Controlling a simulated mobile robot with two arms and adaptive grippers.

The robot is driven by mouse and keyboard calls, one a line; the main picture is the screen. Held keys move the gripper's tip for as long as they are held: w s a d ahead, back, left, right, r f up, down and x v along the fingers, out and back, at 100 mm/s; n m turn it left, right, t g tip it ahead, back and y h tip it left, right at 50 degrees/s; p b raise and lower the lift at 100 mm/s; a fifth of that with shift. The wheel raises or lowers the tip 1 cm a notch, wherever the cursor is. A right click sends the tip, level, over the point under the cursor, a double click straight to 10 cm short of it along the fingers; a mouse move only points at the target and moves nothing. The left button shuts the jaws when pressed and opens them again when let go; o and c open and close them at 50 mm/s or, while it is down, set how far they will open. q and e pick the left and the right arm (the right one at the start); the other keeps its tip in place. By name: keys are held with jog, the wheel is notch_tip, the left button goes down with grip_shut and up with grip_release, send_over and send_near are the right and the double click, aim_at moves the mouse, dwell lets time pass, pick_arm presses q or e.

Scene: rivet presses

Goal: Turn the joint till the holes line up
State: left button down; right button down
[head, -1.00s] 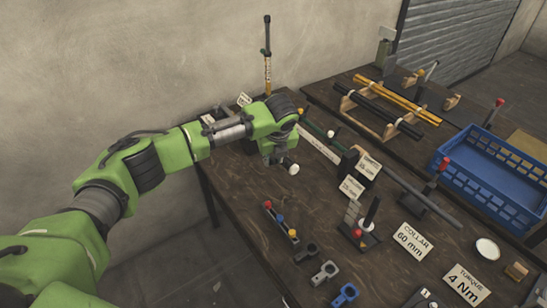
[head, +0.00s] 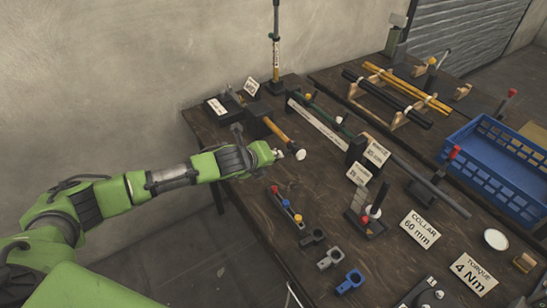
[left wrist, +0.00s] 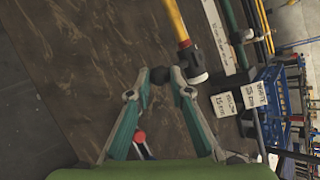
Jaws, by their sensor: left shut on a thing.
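A yellow tube (head: 279,132) with a dark joint at its near end lies over the left part of the table. A white round end (head: 301,155) shows at the joint. In the left wrist view the yellow tube (left wrist: 175,20) comes down from the top to the dark joint (left wrist: 190,58), with the white end (left wrist: 197,78) below it. My left gripper (head: 284,154) is at the joint; in the left wrist view its fingertips (left wrist: 161,76) are closed on a small dark part beside the joint. The holes are too small or hidden to tell. My right gripper is not in view.
A rack with red, blue and yellow knobs (head: 285,206) stands near the table's front edge. A long green tube (head: 317,111) lies behind the joint, with label cards (head: 377,153) to its right. A blue crate (head: 490,165) is at far right.

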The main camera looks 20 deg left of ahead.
pick_arm(q)
jog(key=shift+s+f+t+b, duration=0.2)
jog(key=shift+f+t+b, duration=0.15)
jog(key=shift+f, duration=0.2)
jog(key=c, duration=1.8)
grip_release()
jog(key=shift+c, duration=0.2)
jog(key=shift+w, duration=0.25)
jog(key=v, duration=1.2)
